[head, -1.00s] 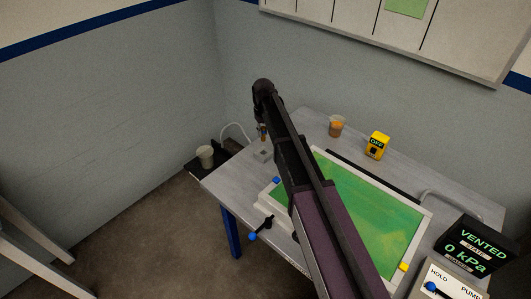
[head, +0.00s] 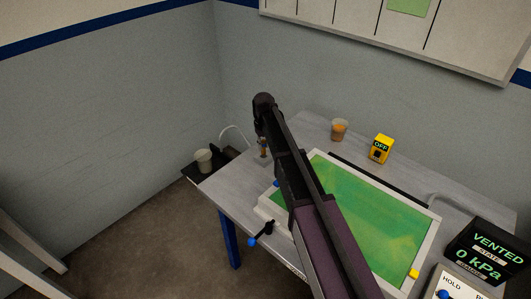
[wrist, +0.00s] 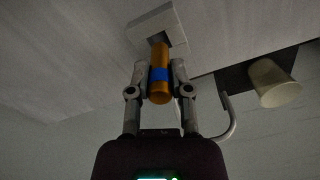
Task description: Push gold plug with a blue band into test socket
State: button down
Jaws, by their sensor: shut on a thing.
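The gold plug with a blue band (wrist: 160,88) stands between the two fingers of my gripper (wrist: 159,72) in the wrist view, and the gripper is shut on it. The plug's far end is at the dark opening of the pale square test socket (wrist: 172,22). I cannot tell whether its tip is inside the opening. In the head view the plug (head: 263,149) shows as a small gold spot below the end of my arm, near the table's left corner. The socket is hard to make out there.
A white cup (head: 203,160) stands on a dark stand left of the grey table (head: 235,190). A cup with orange contents (head: 339,130) and a yellow OFF box (head: 381,149) stand behind the green panel (head: 375,215). A blue-knobbed lever (head: 253,241) projects at the front edge.

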aim_at(264, 154)
jog(key=shift+f, duration=0.15)
jog(key=shift+f+b, duration=1.75)
jog(key=shift+b, duration=0.15)
jog(key=shift+f, duration=0.2)
jog(key=c, duration=0.5)
grip_release()
jog(key=shift+r, duration=0.1)
jog(key=shift+c, duration=0.2)
jog(key=shift+r, duration=0.15)
notch_tip(264, 154, up, 12)
jog(key=p, duration=1.2)
jog(key=shift+s, duration=0.1)
